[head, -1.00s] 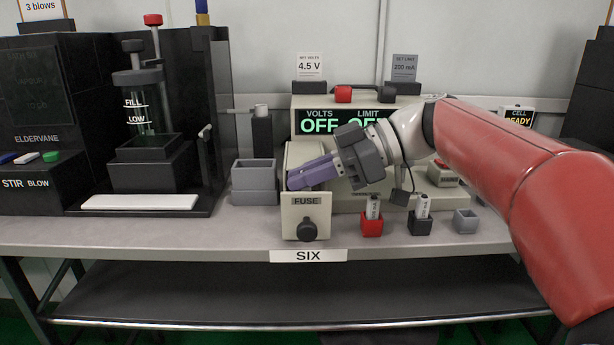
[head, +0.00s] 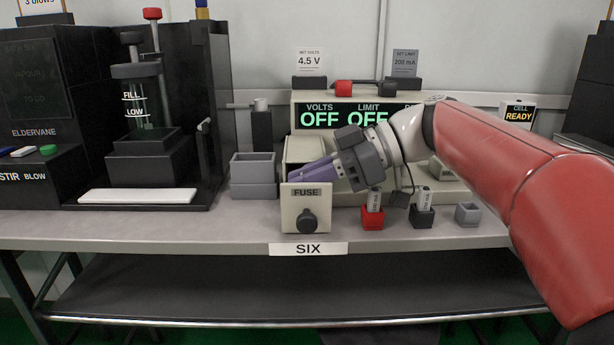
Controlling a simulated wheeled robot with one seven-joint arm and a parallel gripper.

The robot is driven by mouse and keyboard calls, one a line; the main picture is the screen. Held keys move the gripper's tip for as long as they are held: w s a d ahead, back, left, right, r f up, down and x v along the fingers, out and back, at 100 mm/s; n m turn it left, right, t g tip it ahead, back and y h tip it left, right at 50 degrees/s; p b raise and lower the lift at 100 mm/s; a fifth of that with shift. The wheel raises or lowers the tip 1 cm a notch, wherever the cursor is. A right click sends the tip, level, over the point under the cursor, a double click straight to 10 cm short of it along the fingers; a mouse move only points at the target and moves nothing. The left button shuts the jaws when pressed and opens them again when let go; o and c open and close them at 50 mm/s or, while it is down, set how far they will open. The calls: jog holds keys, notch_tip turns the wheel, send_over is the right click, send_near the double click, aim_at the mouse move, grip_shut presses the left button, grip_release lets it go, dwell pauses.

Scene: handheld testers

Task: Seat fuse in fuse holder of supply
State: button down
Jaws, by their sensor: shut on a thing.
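The supply (head: 440,110) stands at the back of the bench, with green OFF readouts. Its fuse drawer (head: 306,220) is pulled out at the front left, with a FUSE label and a black knob. My gripper (head: 297,175) reaches in from the right, its purple fingers angled down to the left. The fingertips are over the open drawer, just behind its front plate. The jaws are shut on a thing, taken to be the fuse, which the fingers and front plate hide. The fuse holder inside is also hidden.
A red holder (head: 373,221) and a black holder (head: 421,220), each with a white labelled piece, and a small empty grey box (head: 467,214) stand to the right. A grey bin (head: 253,180) stands close left of the drawer. The bench front edge is near.

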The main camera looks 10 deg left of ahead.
jog(key=shift+f+b, duration=0.3)
jog(key=shift+f, duration=0.1)
jog(key=c, duration=1.3)
grip_release()
jog(key=shift+r, duration=0.1)
jog(key=shift+c, duration=0.2)
notch_tip(320, 180, up, 20)
jog(key=p, duration=0.6)
jog(key=shift+s, duration=0.1)
